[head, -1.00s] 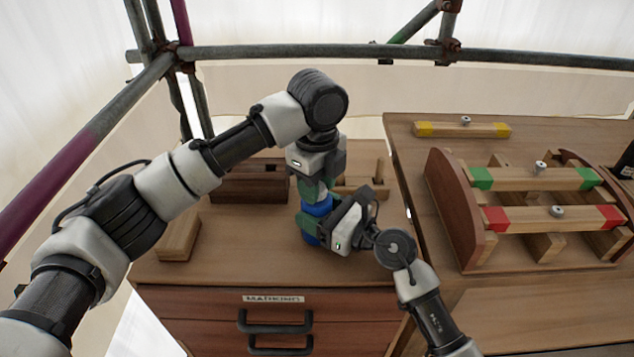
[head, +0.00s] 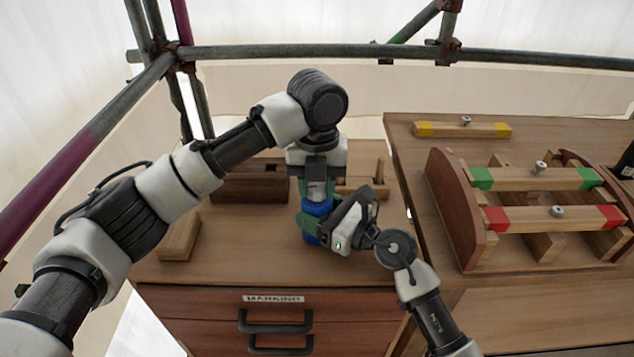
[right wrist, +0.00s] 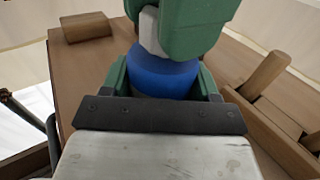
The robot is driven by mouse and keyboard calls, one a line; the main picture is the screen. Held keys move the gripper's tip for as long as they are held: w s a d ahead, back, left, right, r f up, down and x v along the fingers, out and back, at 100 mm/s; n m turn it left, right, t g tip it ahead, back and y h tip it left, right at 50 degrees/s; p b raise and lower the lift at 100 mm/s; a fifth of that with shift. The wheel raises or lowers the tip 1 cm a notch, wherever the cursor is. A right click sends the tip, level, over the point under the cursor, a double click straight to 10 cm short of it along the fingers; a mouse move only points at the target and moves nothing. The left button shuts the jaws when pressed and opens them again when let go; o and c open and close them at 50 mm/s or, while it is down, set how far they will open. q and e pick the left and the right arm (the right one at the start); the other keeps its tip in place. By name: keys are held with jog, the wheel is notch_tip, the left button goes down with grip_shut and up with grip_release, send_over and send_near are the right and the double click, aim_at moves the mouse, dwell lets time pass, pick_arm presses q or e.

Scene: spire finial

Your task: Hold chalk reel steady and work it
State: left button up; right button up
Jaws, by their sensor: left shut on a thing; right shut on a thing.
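The chalk reel, a blue rounded body (head: 313,208), stands on the left worktop, mostly hidden by my grippers. My left gripper (head: 316,191) comes down from above and is shut on the top of the reel. My right gripper (head: 320,230) comes in from the lower right and is shut around the reel's blue body. In the right wrist view the blue body (right wrist: 162,74) sits between the green fingers of my right gripper (right wrist: 165,88). A light grey piece (right wrist: 150,32) shows above it, beside the green finger of my left gripper (right wrist: 195,25).
A wooden block (head: 179,238) lies left of the reel. A dark wooden box (head: 250,188) and a pegged wooden rack (head: 362,190) stand behind. A drawer front (head: 270,318) is below. On the right bench (head: 415,150) is a rack with green- and red-ended bars (head: 535,178).

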aim_at(317, 186)
pick_arm(q)
jog(key=shift+r+m, duration=0.1)
jog(key=shift+m, duration=1.1)
jog(key=o, duration=0.9)
jog(key=shift+o, duration=0.2)
notch_tip(317, 186, up, 12)
pick_arm(e)
jog(key=o, duration=1.1)
